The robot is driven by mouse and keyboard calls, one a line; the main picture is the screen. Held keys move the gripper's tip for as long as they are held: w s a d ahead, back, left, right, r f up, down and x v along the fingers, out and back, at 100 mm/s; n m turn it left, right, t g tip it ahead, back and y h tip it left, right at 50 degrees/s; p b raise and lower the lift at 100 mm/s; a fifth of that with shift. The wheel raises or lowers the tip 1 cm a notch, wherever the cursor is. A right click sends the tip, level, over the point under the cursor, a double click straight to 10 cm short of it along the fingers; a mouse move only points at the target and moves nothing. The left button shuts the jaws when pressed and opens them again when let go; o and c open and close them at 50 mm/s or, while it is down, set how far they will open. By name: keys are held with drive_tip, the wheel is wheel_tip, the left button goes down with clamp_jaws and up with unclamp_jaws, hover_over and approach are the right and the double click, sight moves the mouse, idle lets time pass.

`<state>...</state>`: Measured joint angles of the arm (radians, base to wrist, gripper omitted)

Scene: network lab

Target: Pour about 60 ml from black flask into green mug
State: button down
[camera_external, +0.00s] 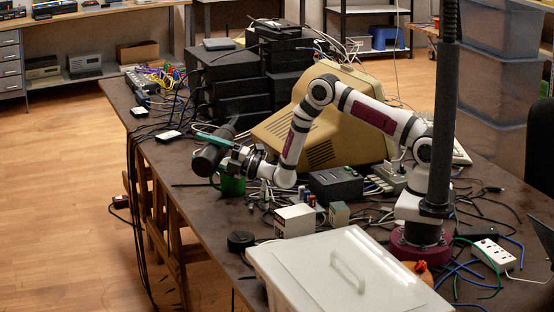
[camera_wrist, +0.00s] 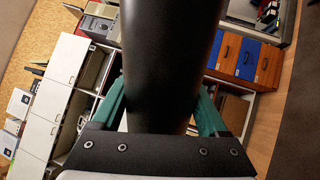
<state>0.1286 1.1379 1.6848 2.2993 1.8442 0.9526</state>
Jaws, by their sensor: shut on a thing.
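The black flask (camera_external: 206,160) is held tilted above the table near its left edge. My gripper (camera_external: 216,147) is shut on it, with teal fingers on either side. In the wrist view, the flask (camera_wrist: 172,65) fills the middle between the fingers of my gripper (camera_wrist: 160,105). The green mug (camera_external: 232,186) stands on the table just below the gripper and flask, partly hidden by them. I cannot see the flask's mouth, any liquid, or the inside of the mug. The mug is not visible in the wrist view.
A beige monitor (camera_external: 300,125) and stacked black boxes (camera_external: 232,82) stand behind. Cables, a black power box (camera_external: 335,185), and a small white box (camera_external: 294,220) crowd the right. A lidded white bin (camera_external: 300,275) is in front.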

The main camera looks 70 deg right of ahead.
drive_tip(key=shift+a, duration=0.15)
idle(0.7)
drive_tip(key=n, duration=0.1)
drive_tip(key=a+n+y, duration=0.1)
drive_tip(key=n, duration=0.3)
drive_tip(key=n+y, duration=0.1)
drive_tip(key=shift+d+r+g, duration=0.3)
drive_tip(key=shift+d+g, duration=0.05)
drive_tip(key=shift+g, duration=0.05)
idle(1.1)
